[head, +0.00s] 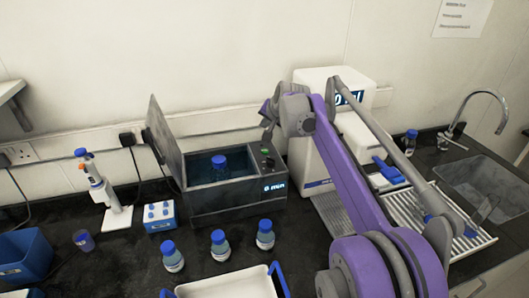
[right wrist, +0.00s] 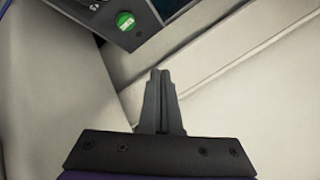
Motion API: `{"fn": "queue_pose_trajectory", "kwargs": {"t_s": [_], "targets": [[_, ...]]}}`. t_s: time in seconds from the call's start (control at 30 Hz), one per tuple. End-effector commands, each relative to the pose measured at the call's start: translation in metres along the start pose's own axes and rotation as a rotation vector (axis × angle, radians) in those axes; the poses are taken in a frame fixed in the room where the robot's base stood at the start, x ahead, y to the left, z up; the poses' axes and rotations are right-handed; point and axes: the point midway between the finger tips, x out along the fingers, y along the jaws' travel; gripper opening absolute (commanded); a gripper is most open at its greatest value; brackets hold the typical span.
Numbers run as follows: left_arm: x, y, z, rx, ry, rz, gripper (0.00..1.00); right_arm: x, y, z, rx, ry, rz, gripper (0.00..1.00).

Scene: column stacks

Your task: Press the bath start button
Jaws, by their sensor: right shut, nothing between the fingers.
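The water bath (head: 235,200) is a dark box on the counter with its lid (head: 165,135) raised. A blue-capped bottle (head: 220,165) stands inside it. A small green button (head: 270,162) is on the bath's right-hand top panel, by a lit display (head: 274,187). The button also shows large at the top of the right wrist view (right wrist: 125,21). My right gripper (head: 267,136) is shut and empty, above and behind the panel. In the right wrist view its closed fingertips (right wrist: 160,75) are apart from the button, below and right of it. My left gripper is not in view.
A white machine (head: 315,155) stands close right of the bath. Several blue-capped bottles (head: 219,245) stand in front, near a white tray (head: 225,286). A pipette on a stand (head: 105,195) and a blue-white rack (head: 159,217) are left. A sink (head: 480,185) is far right.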

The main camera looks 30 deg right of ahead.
Motion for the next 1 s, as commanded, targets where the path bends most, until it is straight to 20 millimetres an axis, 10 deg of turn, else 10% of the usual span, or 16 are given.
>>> {"fn": "queue_pose_trajectory", "kwargs": {"t_s": [0.3, 1.0], "targets": [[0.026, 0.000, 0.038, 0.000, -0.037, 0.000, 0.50, 0.036, 0.027, 0.028, -0.001, -0.003, 0.003, 0.00], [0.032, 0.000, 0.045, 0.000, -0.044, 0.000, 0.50, 0.050, 0.036, 0.037, 0.000, -0.001, 0.001, 0.00]]}}
